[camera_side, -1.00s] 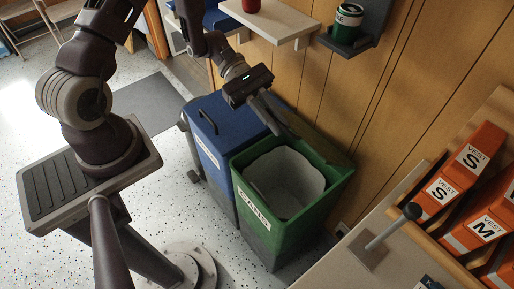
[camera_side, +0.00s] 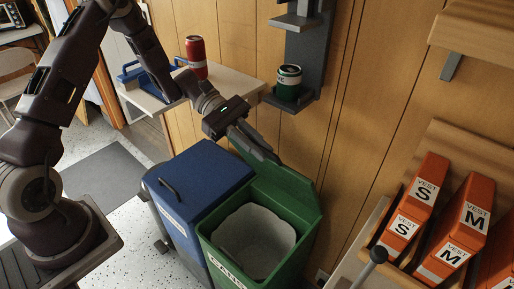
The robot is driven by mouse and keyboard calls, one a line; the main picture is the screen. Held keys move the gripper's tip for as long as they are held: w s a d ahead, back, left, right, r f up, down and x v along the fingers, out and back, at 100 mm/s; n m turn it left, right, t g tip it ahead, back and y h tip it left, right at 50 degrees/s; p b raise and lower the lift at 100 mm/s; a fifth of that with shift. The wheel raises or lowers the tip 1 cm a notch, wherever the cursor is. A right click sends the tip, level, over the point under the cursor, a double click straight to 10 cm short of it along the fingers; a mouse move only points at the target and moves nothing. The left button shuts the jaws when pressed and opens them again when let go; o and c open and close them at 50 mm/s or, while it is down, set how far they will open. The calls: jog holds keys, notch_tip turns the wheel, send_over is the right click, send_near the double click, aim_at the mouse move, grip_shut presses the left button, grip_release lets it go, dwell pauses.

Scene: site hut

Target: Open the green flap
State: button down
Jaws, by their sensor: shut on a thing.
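The green flap (camera_side: 293,191) belongs to the green bin (camera_side: 290,250) labelled CANS. The flap stands raised at the bin's back, by the wood-panelled wall, and the bin's mouth is uncovered. A pale liner (camera_side: 255,240) shows inside. My gripper (camera_side: 268,154) is at the flap's upper edge, shut on the flap; its fingers hide the exact spot of contact.
A blue lidded bin (camera_side: 200,180) stands left of the green one. Above are a shelf with a red can (camera_side: 196,58) and a dark ledge with a green tin (camera_side: 288,82). Orange VEST boxes (camera_side: 414,205) stand at right, near a knobbed lever (camera_side: 378,255).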

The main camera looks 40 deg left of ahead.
jog(key=c, duration=1.5)
grip_release()
jog(key=v, duration=0.7)
jog(key=s+d+r+m+g+y, duration=0.2)
jog(key=s+d+r+m+y, duration=0.2)
jog(key=s+r+m+y, duration=0.5)
jog(key=s+a+r+m+t+y, duration=0.1)
jog(key=s+m+t, duration=0.1)
jog(key=s, duration=0.3)
jog(key=s+a+r+m+t+y, duration=0.1)
jog(key=s+a+m+t+y, duration=0.1)
jog(key=s, duration=0.3)
jog(key=s+a+r+m+t+y, duration=0.1)
jog(key=s+m+t, duration=0.1)
jog(key=s, duration=0.3)
jog(key=shift+s+a+r+m+t+y, duration=0.1)
jog(key=shift+a+m+t+y, duration=0.1)
jog(key=shift+m, duration=0.25)
jog(key=shift+s+a+r+m+t+y, duration=0.1)
jog(key=shift+a+r+m+t, duration=0.1)
jog(key=shift+m, duration=0.25)
